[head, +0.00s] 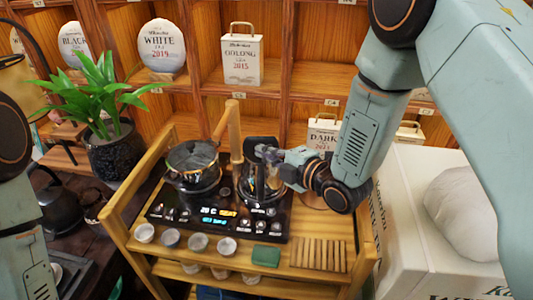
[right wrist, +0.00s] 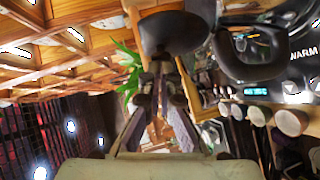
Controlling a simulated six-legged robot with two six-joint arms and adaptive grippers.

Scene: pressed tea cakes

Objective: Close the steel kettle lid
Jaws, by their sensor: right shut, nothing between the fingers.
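The steel kettle (head: 256,188) stands on the right half of the black stove panel in the head view. The right gripper is shut and empty. In the right wrist view its fingers (right wrist: 162,75) come together just below a dark rounded part (right wrist: 172,33), which I cannot name surely. I cannot make out the lid's angle or whether the fingers touch it. Only part of my left arm shows at the left edge; its gripper is out of view.
A glass pot (head: 192,165) sits left of the kettle. Several small cups (head: 197,242), a green cloth (head: 266,256) and a slatted wooden mat (head: 318,254) line the cart's front. A wooden post (head: 235,130) rises behind the kettle. A white box (head: 410,235) stands right.

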